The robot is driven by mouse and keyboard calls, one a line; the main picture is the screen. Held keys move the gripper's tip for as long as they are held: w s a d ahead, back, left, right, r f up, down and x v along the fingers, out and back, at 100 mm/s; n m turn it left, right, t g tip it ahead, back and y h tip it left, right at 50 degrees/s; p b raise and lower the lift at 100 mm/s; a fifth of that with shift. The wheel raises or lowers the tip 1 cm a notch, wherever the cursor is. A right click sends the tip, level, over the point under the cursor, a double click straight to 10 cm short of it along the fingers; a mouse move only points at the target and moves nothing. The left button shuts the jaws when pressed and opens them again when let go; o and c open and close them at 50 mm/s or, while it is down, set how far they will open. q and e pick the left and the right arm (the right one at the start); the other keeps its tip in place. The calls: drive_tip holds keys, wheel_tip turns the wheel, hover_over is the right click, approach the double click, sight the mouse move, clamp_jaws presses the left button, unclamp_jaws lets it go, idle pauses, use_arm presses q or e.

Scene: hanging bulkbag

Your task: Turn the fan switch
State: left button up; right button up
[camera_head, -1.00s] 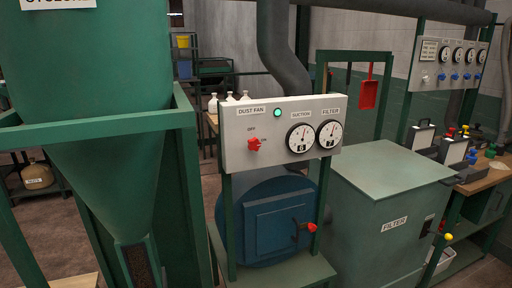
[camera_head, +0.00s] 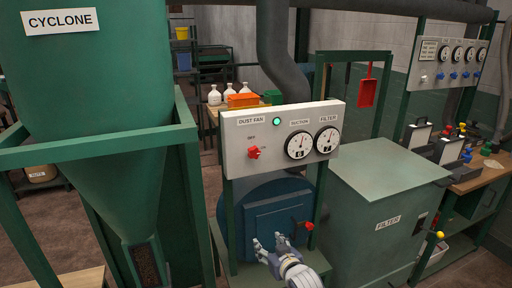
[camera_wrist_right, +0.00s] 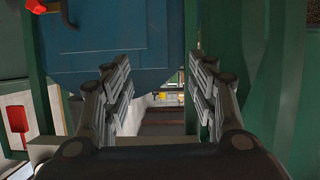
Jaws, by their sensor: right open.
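The fan switch is a red knob (camera_head: 254,152) on the left part of a light grey panel (camera_head: 236,170), under the label DUST FAN (camera_head: 258,119) and between the OFF and ON marks. A green lamp (camera_head: 278,122) is lit near it. My right gripper (camera_head: 268,242) is below the panel, in front of the blue fan housing, apart from the switch. In the right wrist view its fingers (camera_wrist_right: 160,100) are spread with nothing between them. The switch is not visible in the right wrist view. My left gripper is not in view.
Two gauges (camera_head: 313,142) sit right of the switch. A red-handled lever (camera_head: 309,226) sticks out from the blue housing (camera_head: 262,213) near my right gripper. A green cyclone frame (camera_head: 190,160) stands left and a green filter cabinet (camera_head: 375,205) right. The space before the panel is clear.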

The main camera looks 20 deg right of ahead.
sight(255, 155)
wheel_tip(255, 155, up, 26)
drive_tip(key=w+t+p, duration=0.2)
drive_tip(key=t, duration=0.2)
drive_tip(key=shift+w+p, duration=1.25)
drive_tip(key=shift+w, duration=3.9)
drive_tip(key=c, duration=1.1)
